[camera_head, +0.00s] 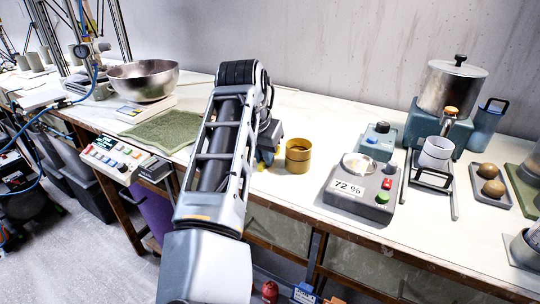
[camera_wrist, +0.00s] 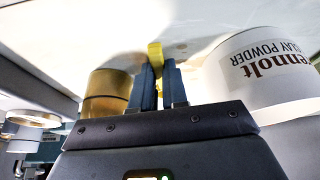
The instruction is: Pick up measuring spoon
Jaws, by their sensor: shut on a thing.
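The measuring spoon (camera_wrist: 155,54) shows in the wrist view as a narrow yellow piece between the blue fingertips. My gripper (camera_wrist: 158,72) is shut on it, just at the pale table surface. Most of the spoon is hidden by the fingers, and I cannot tell whether it still touches the table. In the head view my gripper (camera_head: 268,158) is at the table's front part, left of the brass cup, mostly behind my arm.
The brass cup (camera_head: 298,156) stands close to the right of my gripper; it also shows in the wrist view (camera_wrist: 106,92). A white clay powder container (camera_wrist: 262,72) is close on the other side. A grey scale (camera_head: 362,190) stands farther right.

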